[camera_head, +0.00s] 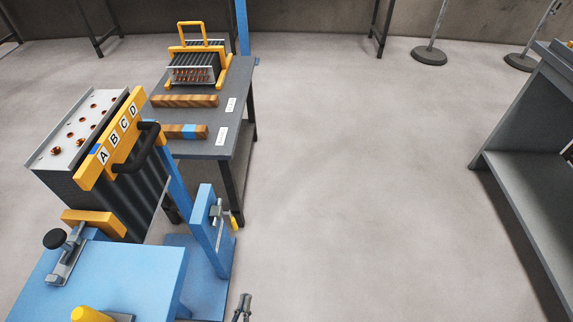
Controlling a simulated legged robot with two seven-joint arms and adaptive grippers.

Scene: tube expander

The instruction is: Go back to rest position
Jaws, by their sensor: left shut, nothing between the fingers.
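My left gripper (243,304) shows only in part at the bottom edge of the head view, a little left of the middle. It is shut and empty. It is to the right of the blue stand and appears apart from it. The rest of my left arm is out of the picture. My right gripper is not in view.
A blue stand (115,272) carries a finned block (85,125) with copper tube ends and a yellow plate (112,140) lettered A to D. Behind is a grey table (238,85) with a smaller finned unit (192,75). A grey shelf (520,180) stands right. The middle floor is clear.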

